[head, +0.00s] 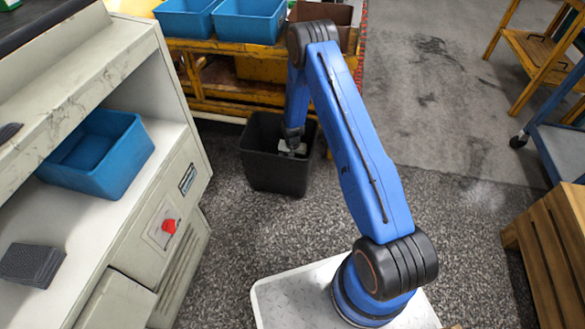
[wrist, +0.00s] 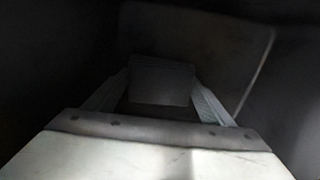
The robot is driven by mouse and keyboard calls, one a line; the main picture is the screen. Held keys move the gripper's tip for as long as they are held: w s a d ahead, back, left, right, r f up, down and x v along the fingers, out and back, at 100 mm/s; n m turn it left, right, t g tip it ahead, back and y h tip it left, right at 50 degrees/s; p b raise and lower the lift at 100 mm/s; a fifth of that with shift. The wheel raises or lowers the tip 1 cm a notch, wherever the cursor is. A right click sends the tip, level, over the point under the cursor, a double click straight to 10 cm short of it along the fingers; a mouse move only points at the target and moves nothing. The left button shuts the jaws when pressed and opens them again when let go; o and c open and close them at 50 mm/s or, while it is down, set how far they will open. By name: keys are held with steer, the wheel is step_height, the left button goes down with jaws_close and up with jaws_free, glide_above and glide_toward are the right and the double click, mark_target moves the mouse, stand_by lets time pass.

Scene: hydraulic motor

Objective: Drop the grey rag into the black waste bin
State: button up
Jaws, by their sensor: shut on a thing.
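The black waste bin (head: 274,175) stands on the floor in front of the yellow workbench. My gripper (head: 291,150) points down inside the bin's mouth, below the rim. In the wrist view my gripper (wrist: 160,98) has its two fingers on either side of a dark grey, folded-looking piece, which I take as the grey rag (wrist: 160,80). It is shut on the rag. The bin's dark inside surrounds it in the wrist view. The rag cannot be made out in the head view.
Blue bins (head: 250,20) sit on the yellow workbench (head: 205,75) behind the waste bin. A pale cabinet (head: 150,190) on the left holds a blue box (head: 95,155) and a dark grey block (head: 32,264). A wooden crate (head: 550,235) stands at right. Open floor lies right of the bin.

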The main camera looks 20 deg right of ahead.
steer(key=shift+f, duration=1.15)
steer(key=shift+f, duration=0.6)
steer(key=o, duration=1)
steer(key=shift+o, duration=0.2)
step_height(320, 180, up, 13)
steer(key=shift+r, duration=0.15)
